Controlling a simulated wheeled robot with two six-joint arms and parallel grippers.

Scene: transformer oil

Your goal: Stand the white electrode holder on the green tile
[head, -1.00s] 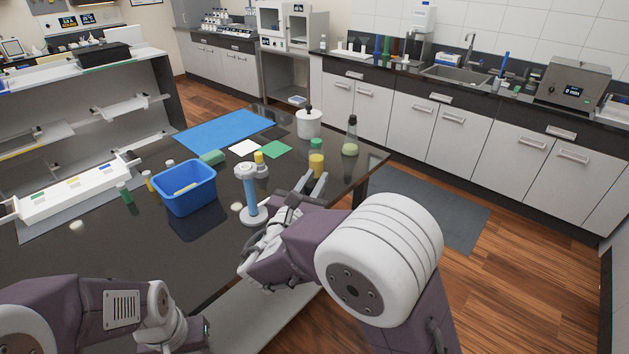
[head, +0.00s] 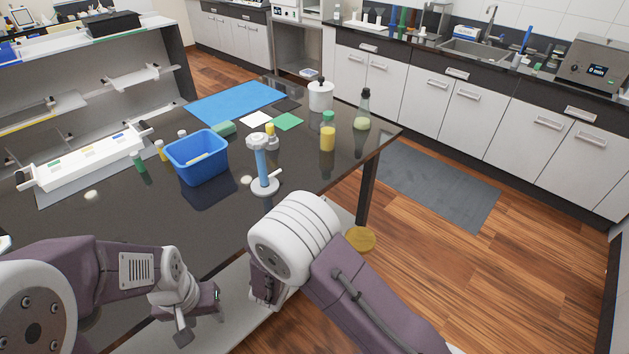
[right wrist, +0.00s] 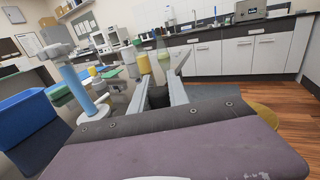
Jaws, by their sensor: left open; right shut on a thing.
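A stand with white base, blue column and white top, apparently the electrode holder (head: 262,165), stands upright on the dark table. It also shows left of my fingers in the right wrist view (right wrist: 75,83). The green tile (head: 288,121) lies flat farther back, with nothing on it. My right gripper (right wrist: 158,88) is apart from the stand, near the table's front edge, and shut on a dark thing (right wrist: 158,97) that I cannot identify; my arm mostly hides it in the head view. My left gripper (head: 201,319) is open at the table's front edge.
A blue bin (head: 197,160) is left of the stand. A yellow bottle with green cap (head: 327,134), a flask (head: 362,112) and a white pot (head: 320,96) stand to the right and behind. White (head: 256,119) and black (head: 285,104) tiles flank the green one.

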